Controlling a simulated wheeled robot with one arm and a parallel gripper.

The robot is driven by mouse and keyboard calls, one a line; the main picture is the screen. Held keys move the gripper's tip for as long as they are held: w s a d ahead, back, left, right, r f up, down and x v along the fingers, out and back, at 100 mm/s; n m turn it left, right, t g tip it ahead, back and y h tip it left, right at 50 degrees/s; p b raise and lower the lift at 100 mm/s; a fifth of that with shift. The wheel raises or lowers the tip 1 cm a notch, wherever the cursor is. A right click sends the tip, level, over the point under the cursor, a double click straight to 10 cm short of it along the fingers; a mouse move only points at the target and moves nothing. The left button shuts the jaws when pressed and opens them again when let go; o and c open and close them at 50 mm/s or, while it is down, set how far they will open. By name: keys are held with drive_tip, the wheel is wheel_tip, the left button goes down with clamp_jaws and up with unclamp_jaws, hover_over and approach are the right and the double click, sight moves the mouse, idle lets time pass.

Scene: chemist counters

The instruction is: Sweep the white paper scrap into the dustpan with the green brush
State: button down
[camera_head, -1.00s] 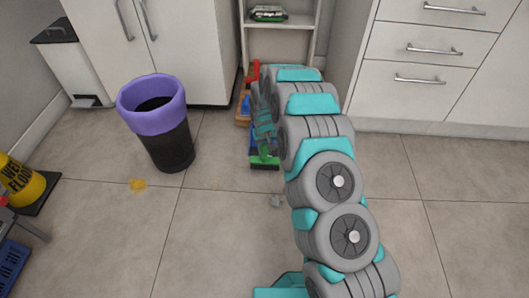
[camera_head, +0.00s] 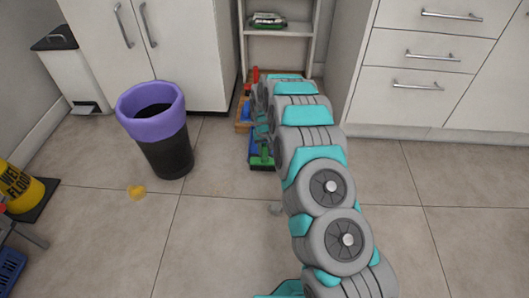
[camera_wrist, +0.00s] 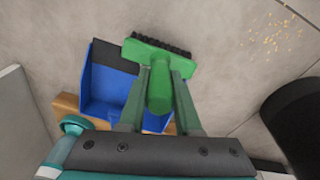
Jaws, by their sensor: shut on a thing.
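My gripper (camera_wrist: 162,100) is shut on the handle of the green brush (camera_wrist: 158,62), whose black bristles point away from the handle. The brush head also shows in the head view (camera_head: 261,163), low over the floor; I cannot tell if it touches. The blue dustpan (camera_wrist: 103,70) lies beside and partly behind the brush in the wrist view, its dark lip near the brush head.
A black bin with a purple rim (camera_head: 152,98) stands left of the brush. A wooden tray (camera_head: 243,122) is by the shelf, partly hidden. The floor at right is clear.

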drive_tip(key=shift+w, duration=0.1)
drive_tip(key=shift+w+d+r, duration=0.1)
drive_tip(key=shift+w+r, duration=0.05)
drive_tip(key=shift+w, duration=0.8)
drive_tip(key=shift+w+r, duration=0.15)
drive_tip(key=shift+w, duration=0.2)
drive_tip(key=shift+w+r, duration=0.25)
drive_tip(key=shift+w, duration=1.65)
drive_tip(key=shift+r, duration=0.1)
